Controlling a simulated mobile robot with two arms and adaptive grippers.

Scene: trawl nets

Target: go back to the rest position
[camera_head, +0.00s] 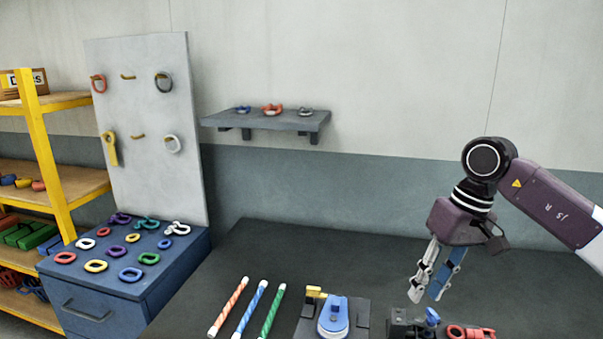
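My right gripper (427,293) hangs above the dark table (260,257) at the right, its fingers pointing down. One finger looks pale and the other blue. The fingertips are a little apart, and I see nothing held between them. My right arm comes in from the right edge. My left gripper is not in view.
Below the gripper are a dark block with a blue knob (432,316) and red rings (470,332). A blue device (333,318) and three striped rods (250,309) lie to the left. A wall shelf (265,121) is behind. The table's back middle is clear.

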